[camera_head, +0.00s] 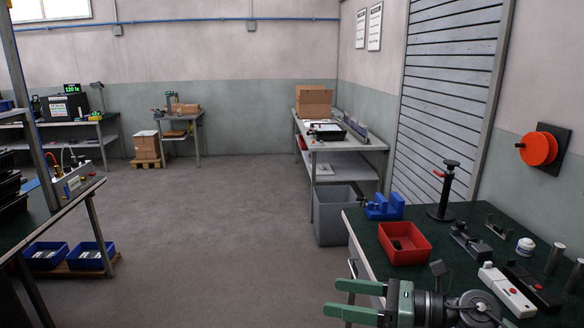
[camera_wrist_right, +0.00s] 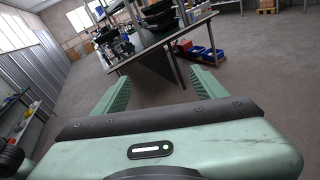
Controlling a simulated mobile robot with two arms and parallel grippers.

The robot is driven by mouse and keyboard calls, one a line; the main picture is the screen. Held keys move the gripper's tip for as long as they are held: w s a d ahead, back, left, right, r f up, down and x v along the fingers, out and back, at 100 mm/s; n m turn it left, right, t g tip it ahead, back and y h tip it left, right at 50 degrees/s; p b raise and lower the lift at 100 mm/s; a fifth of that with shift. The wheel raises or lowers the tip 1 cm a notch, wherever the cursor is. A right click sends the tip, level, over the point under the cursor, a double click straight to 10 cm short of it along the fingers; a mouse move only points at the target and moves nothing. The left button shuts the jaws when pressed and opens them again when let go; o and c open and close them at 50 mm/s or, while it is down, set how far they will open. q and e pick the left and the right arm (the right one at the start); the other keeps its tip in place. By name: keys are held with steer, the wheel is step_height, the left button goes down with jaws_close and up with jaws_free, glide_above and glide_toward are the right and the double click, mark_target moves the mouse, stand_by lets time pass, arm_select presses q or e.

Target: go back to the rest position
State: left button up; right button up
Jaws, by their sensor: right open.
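My right gripper (camera_head: 356,300) reaches in from the lower right of the head view, pointing left in front of the green-topped bench. Its two green fingers are apart with nothing between them. In the right wrist view the same open gripper (camera_wrist_right: 160,88) shows both fingers, with floor and a dark bench beyond them. My left gripper is in neither view.
The green-topped bench (camera_head: 465,262) at right holds a red bin (camera_head: 404,243), a blue vise (camera_head: 384,207) and a black stand (camera_head: 441,195). A grey bin (camera_head: 333,212) stands behind it. Another bench (camera_head: 50,215) is at left. The floor (camera_head: 215,225) between is clear.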

steer(key=w+d+r+m+t+h, duration=0.1)
steer(key=d+m+t+h, duration=0.15)
steer(key=m+t, duration=0.65)
steer(key=d+r+m+t+h, duration=0.2)
steer(key=m+t+h, duration=0.2)
steer(key=m, duration=0.9)
steer(key=s+d+f+m+g+h, duration=0.25)
steer(key=d+f+m+h, duration=0.2)
steer(key=f+m, duration=0.25)
steer(key=s+d+f+m+g+h, duration=0.1)
steer(key=s+d+f+m+h, duration=0.2)
steer(key=f+m+h, duration=0.4)
steer(key=s+a+f+m+g+y, duration=0.1)
steer(key=s+f+m+g, duration=0.5)
steer(key=s, duration=0.6)
steer(key=s+a+f+m+g+y, duration=0.1)
steer(key=s+f+m+g+y, duration=0.15)
steer(key=s+f+g, duration=0.7)
steer(key=s+f+t, duration=0.1)
steer(key=s+f, duration=0.1)
steer(key=f, duration=1.1)
steer(key=s+f+t, duration=0.1)
steer(key=s+f, duration=0.2)
steer(key=f, duration=1)
steer(key=s+d+f+g, duration=0.1)
steer(key=s+d+f, duration=0.2)
steer(key=s+f, duration=1.2)
steer(key=shift+s+d+h, duration=0.15)
steer(key=shift+s+h, duration=0.3)
steer(key=shift+s, duration=0.25)
